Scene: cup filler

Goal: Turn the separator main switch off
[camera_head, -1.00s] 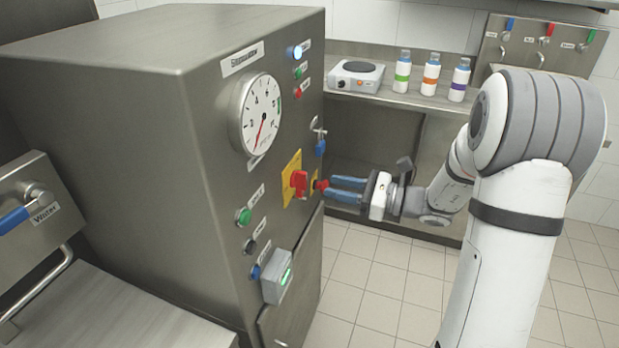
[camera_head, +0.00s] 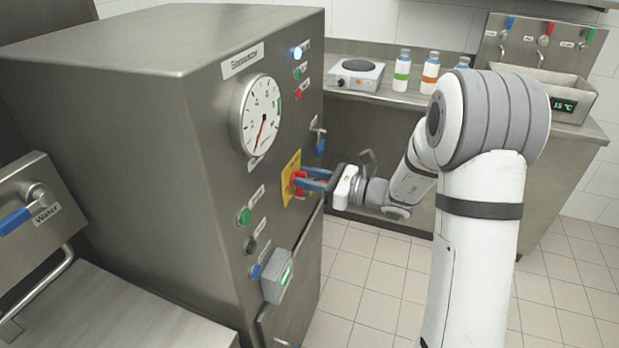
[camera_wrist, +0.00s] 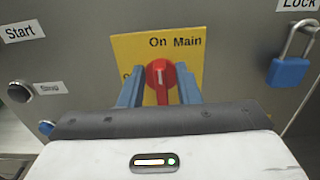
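The separator main switch is a red rotary knob (camera_head: 298,179) on a yellow plate (camera_head: 290,170), on the front of the steel separator. In the wrist view the red knob (camera_wrist: 160,78) stands upright, its white mark pointing up to "On" on the yellow plate (camera_wrist: 125,46). A label at the plate's left is mostly hidden by a finger. My gripper (camera_head: 306,180) is at the knob, its blue fingers to the left and right of it in the wrist view (camera_wrist: 159,88). The fingers look open, with narrow gaps; contact is not clear.
A blue padlock (camera_wrist: 289,70) hangs right of the switch under the "Lock" label. The Start and Stop buttons (camera_wrist: 20,91) lie to the left. The floor (camera_head: 365,270) beside the separator is clear.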

